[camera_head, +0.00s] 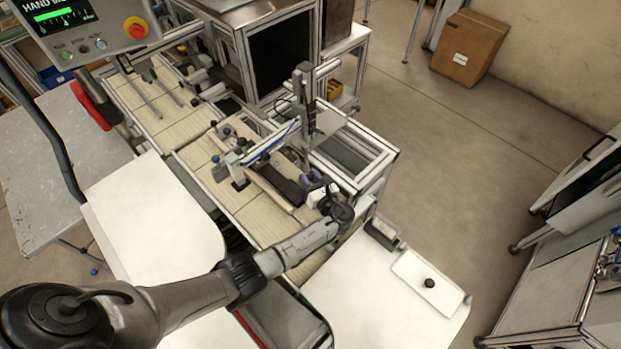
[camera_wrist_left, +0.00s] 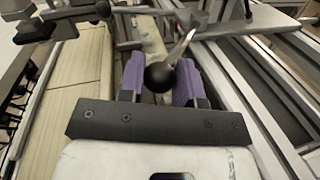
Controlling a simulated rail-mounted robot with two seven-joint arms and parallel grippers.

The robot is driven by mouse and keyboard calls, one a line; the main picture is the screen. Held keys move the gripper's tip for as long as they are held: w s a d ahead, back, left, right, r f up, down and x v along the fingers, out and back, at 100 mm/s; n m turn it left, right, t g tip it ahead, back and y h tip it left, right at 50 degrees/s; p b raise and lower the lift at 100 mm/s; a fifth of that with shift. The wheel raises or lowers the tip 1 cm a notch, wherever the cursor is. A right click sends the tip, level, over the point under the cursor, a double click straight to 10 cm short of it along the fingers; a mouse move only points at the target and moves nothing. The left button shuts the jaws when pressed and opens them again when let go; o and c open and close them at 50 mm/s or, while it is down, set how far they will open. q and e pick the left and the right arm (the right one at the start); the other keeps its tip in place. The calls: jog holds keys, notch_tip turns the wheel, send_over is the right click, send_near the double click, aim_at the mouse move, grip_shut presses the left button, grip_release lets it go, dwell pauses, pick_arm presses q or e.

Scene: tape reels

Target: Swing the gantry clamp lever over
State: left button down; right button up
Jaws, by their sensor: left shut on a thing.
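The clamp lever shows in the left wrist view as a thin metal rod (camera_wrist_left: 182,46) with a black ball knob (camera_wrist_left: 158,77) at its near end. My left gripper (camera_wrist_left: 160,82) has purple finger pads, one on each side of the knob, and is shut on it. The rod runs up and to the right from the knob toward the gantry. My right gripper is not in view.
A slatted conveyor bed (camera_head: 150,105) runs beside the gantry, with rails and small fittings close around the gripper. A control panel (camera_head: 75,25) hangs at upper left. A white table top (camera_head: 375,300) lies at the front right.

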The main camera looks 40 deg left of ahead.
pick_arm(q)
jog(key=c, duration=0.8)
grip_release()
jog(key=shift+w, duration=0.1)
jog(key=shift+b+v, duration=0.65)
jog(key=shift+v, duration=6.3)
